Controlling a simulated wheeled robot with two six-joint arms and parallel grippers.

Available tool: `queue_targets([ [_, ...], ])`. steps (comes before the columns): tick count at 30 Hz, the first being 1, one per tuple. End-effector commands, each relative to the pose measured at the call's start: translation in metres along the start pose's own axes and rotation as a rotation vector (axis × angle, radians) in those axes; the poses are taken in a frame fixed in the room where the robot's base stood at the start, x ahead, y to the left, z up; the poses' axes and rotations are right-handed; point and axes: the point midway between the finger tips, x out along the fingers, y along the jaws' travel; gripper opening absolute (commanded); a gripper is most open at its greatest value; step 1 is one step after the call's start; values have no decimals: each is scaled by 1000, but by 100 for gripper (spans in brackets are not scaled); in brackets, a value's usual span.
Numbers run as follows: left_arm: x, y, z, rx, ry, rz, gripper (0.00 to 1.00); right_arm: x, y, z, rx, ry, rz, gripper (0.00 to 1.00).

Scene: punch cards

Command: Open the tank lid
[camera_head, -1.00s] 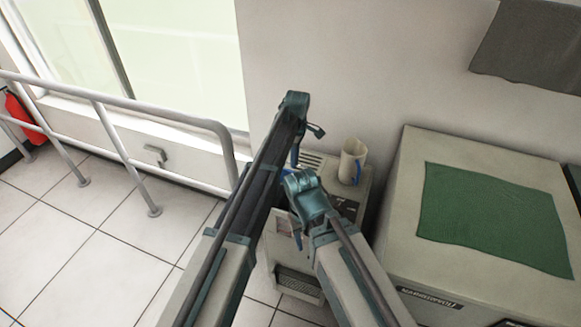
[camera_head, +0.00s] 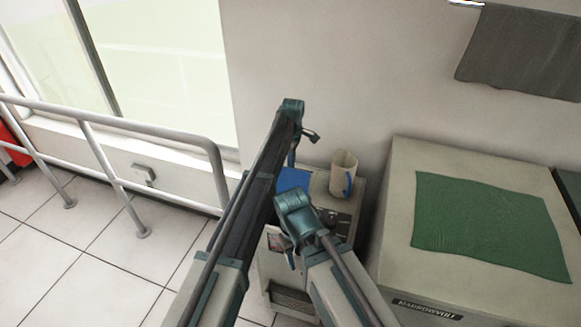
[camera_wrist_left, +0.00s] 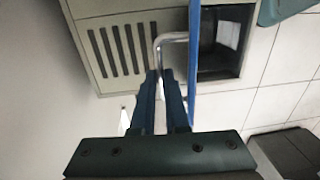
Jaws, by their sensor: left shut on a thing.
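The tank lid (camera_wrist_left: 194,70) is a thin blue plate seen edge-on in the left wrist view, standing up beside a dark opening (camera_wrist_left: 215,55) in the beige tank unit (camera_wrist_left: 90,45). A bent silver handle (camera_wrist_left: 172,38) reaches from the lid to between my left gripper's fingers (camera_wrist_left: 159,78), which are shut on it. In the head view the blue lid (camera_head: 293,180) shows partly behind my arms, on top of the beige unit (camera_head: 345,205). My left gripper's tips are hidden there.
A large beige cabinet (camera_head: 400,240) with a green cloth (camera_head: 490,225) is close on the right.

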Motion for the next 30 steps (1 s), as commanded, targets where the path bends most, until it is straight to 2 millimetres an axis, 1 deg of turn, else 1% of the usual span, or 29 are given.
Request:
queue_targets([
  [1,0,4,0,0,1,8,0,0,0,0,0,0,0,50],
  [13,0,7,0,0,2,11,0,1,0,0,0,0,0,50],
  [14,0,7,0,0,2,10,16,1,0,0,0,0,0,50],
  [18,0,6,0,0,1,8,41,1,0,0,0,0,0,50],
  [19,0,6,0,0,1,8,42,1,0,0,0,0,0,50],
  [26,0,4,0,0,1,6,42,0,0,0,0,0,0,50],
  [30,-3,4,0,0,1,5,42,-3,0,0,0,0,0,50],
])
